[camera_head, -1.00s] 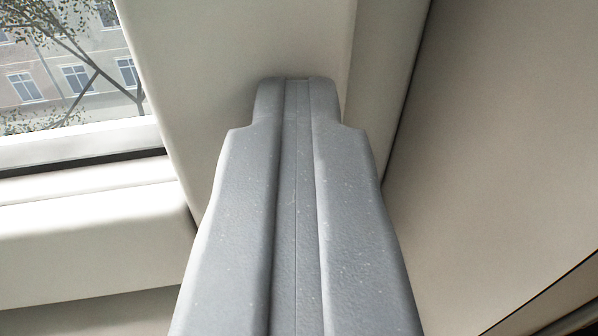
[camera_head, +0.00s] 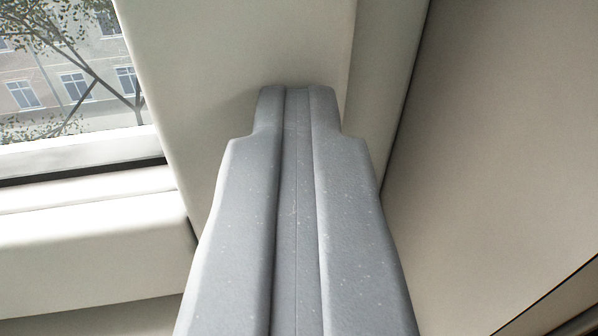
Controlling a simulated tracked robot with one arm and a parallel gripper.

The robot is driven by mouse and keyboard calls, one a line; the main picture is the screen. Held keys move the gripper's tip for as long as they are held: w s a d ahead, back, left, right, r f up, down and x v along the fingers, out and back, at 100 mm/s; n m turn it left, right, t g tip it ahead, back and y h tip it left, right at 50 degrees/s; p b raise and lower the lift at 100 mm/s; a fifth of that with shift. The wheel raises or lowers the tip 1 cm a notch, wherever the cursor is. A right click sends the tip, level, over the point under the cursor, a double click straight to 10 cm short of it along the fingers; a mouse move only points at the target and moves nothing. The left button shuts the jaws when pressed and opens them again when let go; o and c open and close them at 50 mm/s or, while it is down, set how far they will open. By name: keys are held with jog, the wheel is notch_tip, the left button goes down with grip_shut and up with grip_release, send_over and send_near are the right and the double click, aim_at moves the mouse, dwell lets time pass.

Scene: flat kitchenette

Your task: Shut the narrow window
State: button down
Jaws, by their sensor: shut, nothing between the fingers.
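The narrow window (camera_head: 240,50) shows in part as a pale frame bar running down the middle of the view. Its glass (camera_head: 75,75) is at the upper left, with a building and tree branches seen through it. My gripper (camera_head: 298,92) is shut and empty, with its tips at the face of the frame bar. Whether the tips touch the bar I cannot tell. The gripper hides the lower part of the bar. No window handle is in view, and how far the window stands open cannot be told.
A pale sill or lower frame ledge (camera_head: 90,250) lies at the left. A broad beige surface (camera_head: 500,150) fills the right side, beyond a dark gap beside the frame. A dark edge crosses the lower right corner.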

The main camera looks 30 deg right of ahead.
jog(key=shift+s+r+b, duration=0.25)
jog(key=shift+r+b, duration=0.15)
jog(key=shift+r, duration=0.1)
jog(key=shift+b+v, duration=0.75)
jog(key=shift+v, duration=0.35)
jog(key=shift+s+a+f+b, duration=0.6)
jog(key=shift+s+a+b, duration=0.45)
jog(key=shift+s, duration=4.45)
jog(key=s+a+r+n+y, duration=0.2)
jog(key=s+a+r+y, duration=0.15)
jog(key=a+r, duration=0.7)
jog(key=s+a+r+n+y, duration=0.15)
jog(key=s+a+r, duration=0.5)
jog(key=r, duration=0.65)
jog(key=s+a+r+y, duration=0.1)
jog(key=s+a+r, duration=0.3)
jog(key=s, duration=0.4)
jog(key=s+a+r+n+y, duration=0.1)
jog(key=s+a+r, duration=0.4)
jog(key=s, duration=0.3)
jog(key=s+a+r+y, duration=0.1)
jog(key=s+a+r, duration=0.3)
jog(key=s, duration=0.4)
jog(key=shift+a+r+n+g, duration=0.3)
jog(key=shift+a+r+n, duration=0.1)
jog(key=shift+r, duration=0.5)
